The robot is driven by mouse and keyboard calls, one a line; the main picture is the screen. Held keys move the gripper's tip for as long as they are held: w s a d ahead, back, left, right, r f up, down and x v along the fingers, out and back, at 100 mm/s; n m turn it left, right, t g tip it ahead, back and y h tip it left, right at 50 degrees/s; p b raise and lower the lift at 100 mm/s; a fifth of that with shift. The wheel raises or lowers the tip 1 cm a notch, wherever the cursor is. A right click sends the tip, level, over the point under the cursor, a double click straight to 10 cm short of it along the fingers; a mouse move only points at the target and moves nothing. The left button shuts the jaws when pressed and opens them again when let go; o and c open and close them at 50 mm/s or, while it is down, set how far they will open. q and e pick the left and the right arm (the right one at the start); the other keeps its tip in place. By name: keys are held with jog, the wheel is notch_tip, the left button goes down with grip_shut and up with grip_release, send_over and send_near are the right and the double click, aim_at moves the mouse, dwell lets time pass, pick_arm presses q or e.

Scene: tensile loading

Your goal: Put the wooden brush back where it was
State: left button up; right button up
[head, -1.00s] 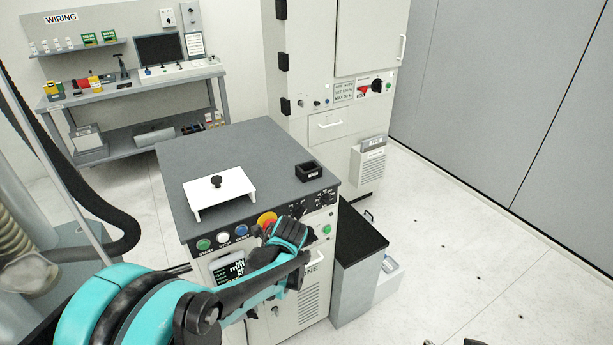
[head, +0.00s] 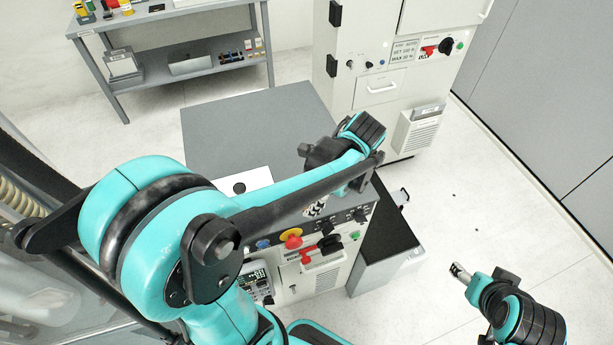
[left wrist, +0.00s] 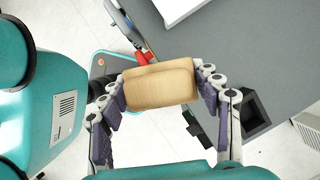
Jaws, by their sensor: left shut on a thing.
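The wooden brush (left wrist: 158,88) is a pale tan block in the left wrist view. My left gripper (left wrist: 162,80) is shut on it, with a finger at each end. Below the brush lie the grey cabinet's edge and the floor. In the head view my left gripper (head: 318,152) is over the right part of the cabinet top; the brush is hidden there. My right gripper (head: 460,272) is apart at the lower right; its opening is unclear.
The grey cabinet top (head: 235,125) is bare at the back. A white plate stand (head: 258,178) is partly behind my left arm. The front panel carries a red-and-yellow button (head: 291,238) and a red switch (head: 308,256). A tall white cabinet (head: 375,65) stands behind.

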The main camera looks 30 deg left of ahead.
pick_arm(q)
jog(key=w+a+f, duration=0.3)
jog(key=w+f, duration=0.1)
jog(key=w, duration=0.1)
jog(key=w+a+f+b, duration=0.1)
jog(key=w+a+f, duration=0.1)
jog(key=shift+w+a, duration=0.25)
jog(key=shift+a, duration=0.1)
jog(key=shift+w+a+f, duration=0.25)
jog(key=shift+w+a, duration=0.05)
jog(key=shift+f+b, duration=0.4)
jog(key=shift+f, duration=1.5)
jog(key=shift+f, duration=0.2)
jog(key=o, duration=1.8)
jog(key=shift+r, duration=0.1)
